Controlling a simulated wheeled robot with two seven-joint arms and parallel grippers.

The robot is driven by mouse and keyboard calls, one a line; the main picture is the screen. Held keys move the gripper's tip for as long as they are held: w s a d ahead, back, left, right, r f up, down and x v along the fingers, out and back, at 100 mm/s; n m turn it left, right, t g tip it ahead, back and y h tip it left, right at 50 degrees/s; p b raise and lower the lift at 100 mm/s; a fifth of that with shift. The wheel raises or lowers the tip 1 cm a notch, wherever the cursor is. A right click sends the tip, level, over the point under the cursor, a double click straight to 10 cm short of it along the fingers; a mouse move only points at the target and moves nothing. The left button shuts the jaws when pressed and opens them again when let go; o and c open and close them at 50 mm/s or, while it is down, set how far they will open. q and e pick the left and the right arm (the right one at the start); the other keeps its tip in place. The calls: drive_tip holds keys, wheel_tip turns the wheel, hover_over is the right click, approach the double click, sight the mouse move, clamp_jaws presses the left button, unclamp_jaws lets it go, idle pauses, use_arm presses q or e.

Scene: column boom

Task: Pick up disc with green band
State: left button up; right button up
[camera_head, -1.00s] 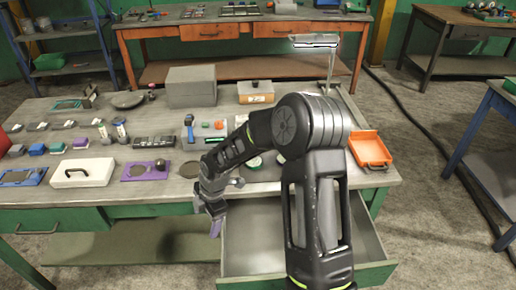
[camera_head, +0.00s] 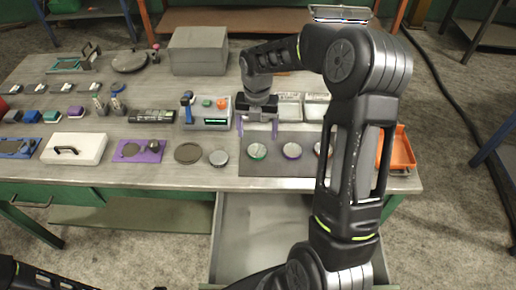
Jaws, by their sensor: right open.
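The disc with the green band (camera_head: 257,151) lies flat on a dark grey mat (camera_head: 275,182) near the front of the workbench. A disc with a purple band (camera_head: 292,150) lies to its right. A third disc with a reddish band (camera_head: 322,149) is partly hidden by my right arm. My right gripper (camera_head: 258,130) points down with its two purple-tipped fingers spread apart and nothing between them. It appears just behind the green-banded disc in the picture; its height above the mat is hard to tell. My left gripper is out of view.
A plain grey disc (camera_head: 218,157) and a dark round plate (camera_head: 188,153) lie left of the mat. A device with coloured buttons (camera_head: 207,121) stands left of the gripper. An orange tray (camera_head: 402,150) is at the right. An open drawer (camera_head: 250,235) juts out below the bench front.

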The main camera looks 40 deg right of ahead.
sight(256, 151)
drive_tip(key=shift+f+b, duration=1)
drive_tip(key=shift+f, duration=0.45)
drive_tip(key=shift+r, duration=0.1)
wheel_tip(256, 151, down, 5)
drive_tip(key=b, duration=0.4)
drive_tip(key=shift+a+f, duration=0.15)
drive_tip(key=shift+f, duration=0.05)
drive_tip(key=shift+r, duration=0.1)
drive_tip(key=shift+c, duration=0.5)
clamp_jaws()
